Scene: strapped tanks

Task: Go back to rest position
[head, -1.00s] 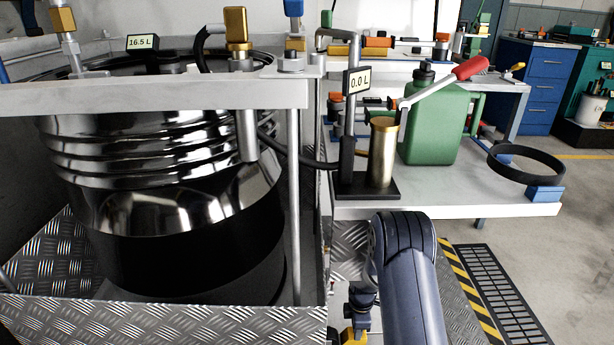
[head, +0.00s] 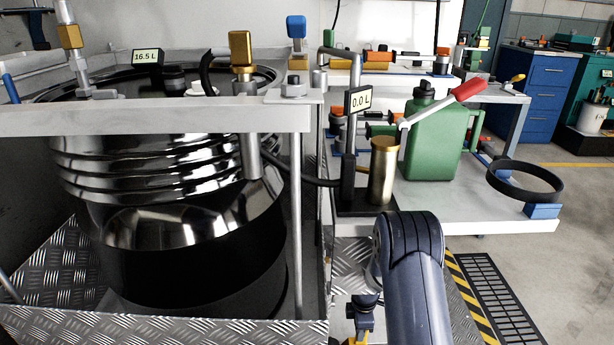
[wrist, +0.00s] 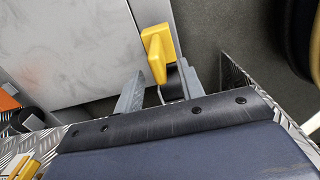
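My gripper (wrist: 160,95) shows in the wrist view with its two grey fingers spread apart. A yellow handle (wrist: 158,50) with a dark stem lies beyond and between the fingertips. I cannot tell whether a finger touches it, but nothing appears clamped. In the head view my arm rises at the bottom centre, in front of the white bench, and my gripper is hidden there. A small yellow part (head: 357,341) under a blue fitting (head: 362,312) shows just left of my arm.
A strapped steel tank (head: 170,225) with a 16.5 L display stands left behind a metal rail (head: 150,119). A green canister (head: 436,135), brass cylinder (head: 383,170) and black ring (head: 525,180) are on or at the white bench (head: 455,205). Floor at right is open.

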